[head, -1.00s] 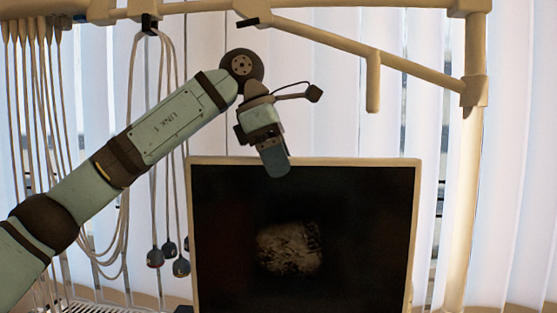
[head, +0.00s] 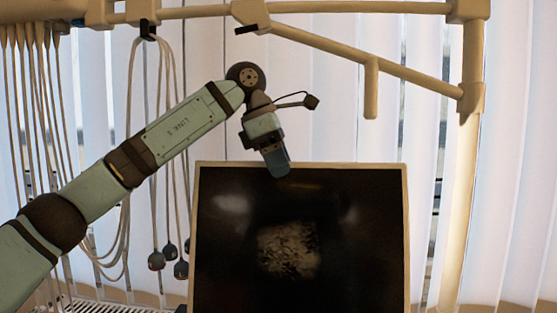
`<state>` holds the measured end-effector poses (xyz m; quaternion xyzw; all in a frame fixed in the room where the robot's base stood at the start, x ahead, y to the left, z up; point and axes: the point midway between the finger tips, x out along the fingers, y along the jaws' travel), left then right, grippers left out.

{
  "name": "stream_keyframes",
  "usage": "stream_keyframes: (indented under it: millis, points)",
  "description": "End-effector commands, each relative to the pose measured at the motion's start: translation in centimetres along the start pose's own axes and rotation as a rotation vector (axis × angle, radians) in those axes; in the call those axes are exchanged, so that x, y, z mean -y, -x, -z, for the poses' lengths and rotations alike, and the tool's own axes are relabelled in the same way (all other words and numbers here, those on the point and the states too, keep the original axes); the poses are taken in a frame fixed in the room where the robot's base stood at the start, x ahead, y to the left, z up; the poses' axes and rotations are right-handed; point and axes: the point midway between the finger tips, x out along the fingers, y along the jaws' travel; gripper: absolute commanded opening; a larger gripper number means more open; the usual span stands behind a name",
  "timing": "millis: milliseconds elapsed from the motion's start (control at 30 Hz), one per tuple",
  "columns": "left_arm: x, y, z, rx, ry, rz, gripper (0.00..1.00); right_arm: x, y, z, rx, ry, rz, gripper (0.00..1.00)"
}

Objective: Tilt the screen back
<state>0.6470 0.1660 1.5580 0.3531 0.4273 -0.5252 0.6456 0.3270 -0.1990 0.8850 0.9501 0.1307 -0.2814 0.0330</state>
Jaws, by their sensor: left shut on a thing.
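The screen (head: 300,225) is a dark, square monitor panel with a cream frame in the lower middle of the head view. Its face shows a pale blurry patch and soft reflections. My left gripper (head: 277,163) is at the screen's top edge, a little left of its middle, pointing down. It is shut on the top edge of the screen, with one finger in front of the panel. The other finger is hidden. The bottom of the screen is cut off by the picture's edge. My right gripper is not in view.
A cream frame (head: 470,150) with a slanted bar and a short hanging handle (head: 371,88) stands behind and above the screen. Grey cables (head: 128,190) with dark plugs hang to the left, behind my left arm. Pale vertical blinds fill the background.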

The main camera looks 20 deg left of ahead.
Motion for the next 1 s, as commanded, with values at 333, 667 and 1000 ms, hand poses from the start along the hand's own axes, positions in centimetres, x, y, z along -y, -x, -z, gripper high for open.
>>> stream_keyframes:
  millis: [333,667,1000]
  points:
    - [-0.1,-0.3,0.1,-0.003,0.002,0.002,0.51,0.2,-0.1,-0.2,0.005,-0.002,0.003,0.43]
    - [0.0,0.3,0.1,-0.002,0.002,0.002,0.51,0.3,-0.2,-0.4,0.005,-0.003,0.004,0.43]
    - [0.1,5.7,0.0,-0.002,0.001,0.0,0.51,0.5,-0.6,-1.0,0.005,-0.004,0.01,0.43]
